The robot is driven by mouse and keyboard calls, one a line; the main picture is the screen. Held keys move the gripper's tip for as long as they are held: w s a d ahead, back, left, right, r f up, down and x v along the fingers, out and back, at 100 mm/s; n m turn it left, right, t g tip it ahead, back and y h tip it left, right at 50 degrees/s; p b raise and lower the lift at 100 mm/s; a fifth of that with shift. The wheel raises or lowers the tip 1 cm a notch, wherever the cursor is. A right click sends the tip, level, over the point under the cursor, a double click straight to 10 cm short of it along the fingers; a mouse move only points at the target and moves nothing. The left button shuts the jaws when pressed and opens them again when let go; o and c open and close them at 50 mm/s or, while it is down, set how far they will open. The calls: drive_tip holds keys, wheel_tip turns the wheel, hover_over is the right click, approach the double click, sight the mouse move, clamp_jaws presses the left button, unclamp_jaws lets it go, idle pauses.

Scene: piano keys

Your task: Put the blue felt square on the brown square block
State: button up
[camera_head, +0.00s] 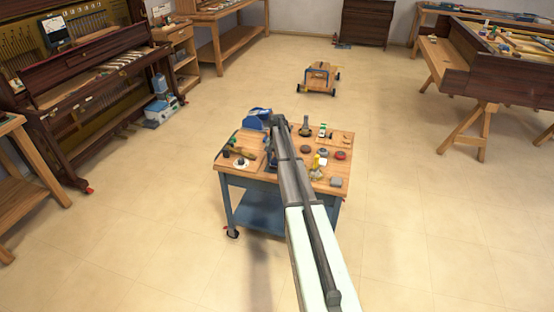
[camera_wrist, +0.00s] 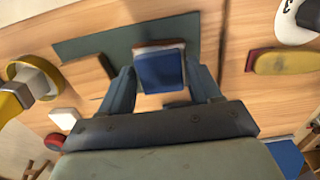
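In the wrist view, the blue felt square (camera_wrist: 161,72) sits between the two fingertips of my gripper (camera_wrist: 161,80). The fingers stand apart by about its width and appear to touch its left and right edges. A thin brown edge (camera_wrist: 158,43) shows just past its far side; this looks like the brown square block, mostly hidden by the felt. I cannot tell whether the felt rests on it or is a little above it. In the head view, my arm hides the gripper and both objects.
A dark green mat (camera_wrist: 85,47) lies on the wooden worktop. A yellow-ringed object (camera_wrist: 35,80) is at left, a yellow and red piece (camera_wrist: 285,61) at right. In the head view, the small blue-legged cart table (camera_head: 333,182) carries several small tools and pieces, mostly right of my arm.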

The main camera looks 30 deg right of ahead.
drive_tip(key=shift+o, duration=1.1)
drive_tip(key=shift+r, duration=0.1)
wheel_tip(320, 180, up, 12)
drive_tip(key=s+a+f+n+g, duration=0.2)
drive_tip(key=s+a+f, duration=0.9)
drive_tip(key=s+f, duration=0.25)
drive_tip(key=s+a+f+n+g, duration=0.1)
drive_tip(key=s+a+f+n, duration=0.1)
drive_tip(key=s+a+f, duration=1.15)
drive_tip(key=s+a+f+n+g, duration=0.1)
drive_tip(key=s+a+f, duration=0.2)
drive_tip(key=s, duration=0.9)
drive_tip(key=s+a+f+n+g, duration=0.1)
drive_tip(key=s+a+f+n, duration=0.1)
drive_tip(key=s, duration=1.1)
drive_tip(key=s+a+f+n+g, duration=0.1)
drive_tip(key=s+a+f, duration=0.3)
drive_tip(key=s, duration=0.9)
drive_tip(key=shift+s+a+f+n+g, duration=0.2)
drive_tip(key=shift+a+n+g, duration=0.2)
drive_tip(key=shift+a+n, duration=0.1)
